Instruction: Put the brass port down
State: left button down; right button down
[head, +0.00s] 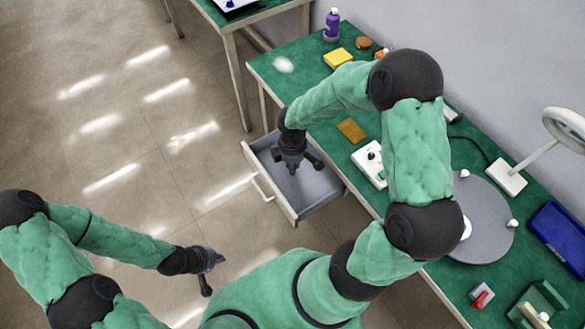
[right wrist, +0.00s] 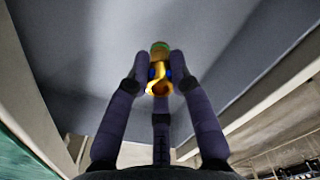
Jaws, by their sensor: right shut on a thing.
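The brass port (right wrist: 160,78) is a small golden, ring-like piece with a green part at its far end. It sits between the fingertips of my right gripper (right wrist: 161,72), which is shut on it. In the head view my right gripper (head: 296,167) points down inside the open drawer (head: 322,196), over its grey floor. The port is hidden there, and I cannot tell whether it touches the drawer floor. My left gripper (head: 212,272) is empty and open, low over the tiled floor, far from the drawer.
The green workbench (head: 300,72) carries a yellow block (head: 337,57), a purple bottle (head: 332,22), a brown pad (head: 351,130), a white plate (head: 366,160), a grey round disc (head: 485,215), a magnifier lamp (head: 506,178) and a blue tray (head: 560,238). The drawer's walls surround my right gripper.

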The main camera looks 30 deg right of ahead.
jog(key=shift+f, duration=0.7)
jog(key=shift+f+b, duration=0.2)
jog(key=shift+b, duration=0.15)
jog(key=c, duration=1.1)
grip_release()
jog(key=shift+r, duration=0.15)
notch_tip(320, 180, up, 12)
jog(key=p, duration=0.5)
jog(key=shift+p, duration=0.4)
